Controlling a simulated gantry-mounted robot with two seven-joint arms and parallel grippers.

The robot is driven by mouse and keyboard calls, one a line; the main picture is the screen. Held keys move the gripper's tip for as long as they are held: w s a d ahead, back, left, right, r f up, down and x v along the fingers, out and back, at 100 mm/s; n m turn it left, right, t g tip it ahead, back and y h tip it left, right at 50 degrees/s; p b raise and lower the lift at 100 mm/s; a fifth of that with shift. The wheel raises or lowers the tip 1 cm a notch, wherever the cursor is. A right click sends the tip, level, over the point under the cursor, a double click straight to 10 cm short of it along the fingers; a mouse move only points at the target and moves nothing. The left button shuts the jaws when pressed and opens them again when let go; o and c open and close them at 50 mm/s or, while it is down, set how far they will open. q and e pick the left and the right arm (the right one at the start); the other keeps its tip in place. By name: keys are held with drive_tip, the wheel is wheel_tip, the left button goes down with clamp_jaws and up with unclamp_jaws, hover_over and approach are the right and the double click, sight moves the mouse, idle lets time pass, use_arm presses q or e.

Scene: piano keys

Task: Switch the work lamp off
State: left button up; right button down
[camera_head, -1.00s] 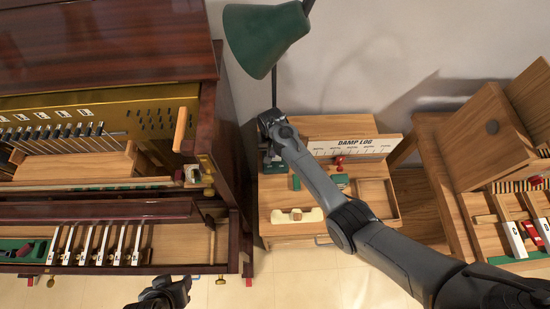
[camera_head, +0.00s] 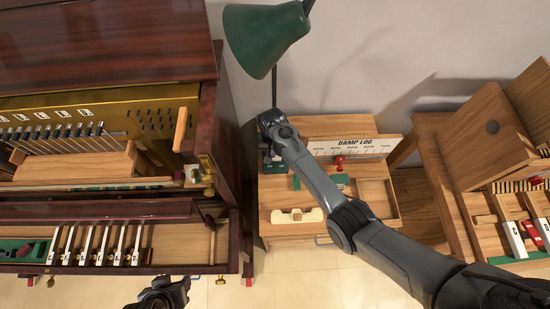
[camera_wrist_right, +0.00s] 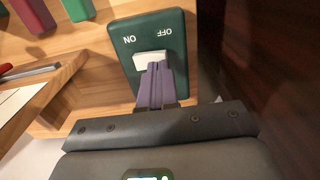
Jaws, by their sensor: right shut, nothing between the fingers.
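The work lamp has a green shade (camera_head: 262,38) at the top centre of the head view; I cannot tell whether it is lit. Its dark green switch plate (camera_wrist_right: 133,75) shows in the right wrist view, with ON and OFF lettering upside down and a white switch lever (camera_wrist_right: 150,58). My right gripper (camera_wrist_right: 155,70) is shut and empty, its fingertips at the lever's lower edge, apparently touching it and covering part of the plate. In the head view the right wrist covers most of the switch. My left gripper (camera_head: 165,296) is at the bottom edge, its fingers unclear.
The wooden bench (camera_head: 290,229) holds a DAMP LOG board (camera_head: 354,147), a red-handled stamp (camera_head: 338,162) and a cream piece (camera_head: 297,216). A dark piano (camera_head: 215,130) stands close on the left. A wooden stand with keys (camera_head: 470,215) is on the right.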

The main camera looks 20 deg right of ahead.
idle(0.3)
drive_tip(key=shift+f, duration=0.4)
idle(0.4)
drive_tip(key=shift+f+b, duration=0.55)
drive_tip(key=shift+f, duration=0.05)
drive_tip(key=shift+r, duration=0.15)
wheel_tip(320, 180, up, 3)
drive_tip(key=p, duration=0.3)
wheel_tip(320, 180, up, 4)
drive_tip(key=p, duration=0.5)
idle(0.6)
